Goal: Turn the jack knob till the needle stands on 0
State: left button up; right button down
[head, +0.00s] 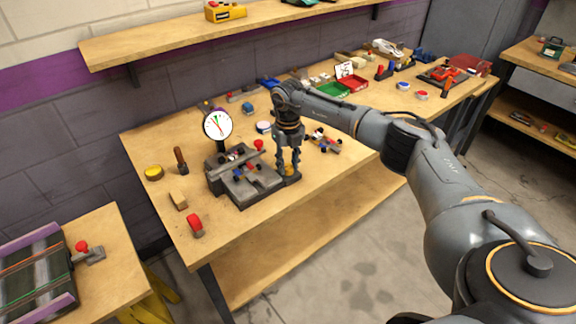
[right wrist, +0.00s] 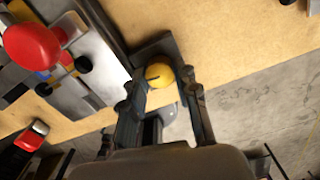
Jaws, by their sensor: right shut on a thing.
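The yellow jack knob (right wrist: 160,74) sits between the fingers of my right gripper (right wrist: 162,88) in the right wrist view, with a dark line on its top. In the head view my right gripper (head: 287,166) points down at the right side of the grey jig (head: 240,196), shut on the knob, which is mostly hidden there. The round white gauge (head: 217,124) stands on a post behind the jig. Its needle is too small to read exactly, with red and green marks on the dial. My left gripper is not in view.
A red-topped item (head: 195,224), a wooden block (head: 178,199) and a yellow tin (head: 154,172) stand on the workbench at left. Another toy car (head: 324,142) lies just right of the gripper.

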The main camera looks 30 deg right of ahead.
jog(key=n+b, duration=0.1)
jog(key=n, duration=0.3)
jog(key=shift+w, duration=0.1)
jog(key=shift+n+b, duration=0.6)
jog(key=shift+n, duration=1.2)
jog(key=shift+r, duration=0.1)
jog(key=c, duration=1)
grip_release()
